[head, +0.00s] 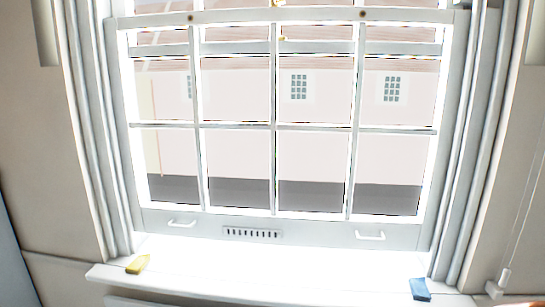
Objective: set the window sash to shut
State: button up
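The window sash (275,127) is a white, many-paned lower sash in a white frame, in the middle of the head view. Its bottom rail (320,236) carries two white lift handles, left (182,223) and right (370,235). Its top rail (230,17) stands higher than another rail (230,48) seen behind the glass, so the sash looks raised. A bright band lies under the bottom rail; glare hides how big any gap is. My gripper is not in view.
The white sill (270,285) runs below the window. A yellow block (137,264) lies at its left and a blue block (420,289) at its right. A dark slotted strip (252,234) sits on the bottom rail. A cord (522,225) hangs at the far right.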

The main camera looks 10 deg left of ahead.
aim_at(346, 230)
jog(key=u, duration=2.25)
jog(key=i, duration=0.75)
jog(key=z, duration=2.1)
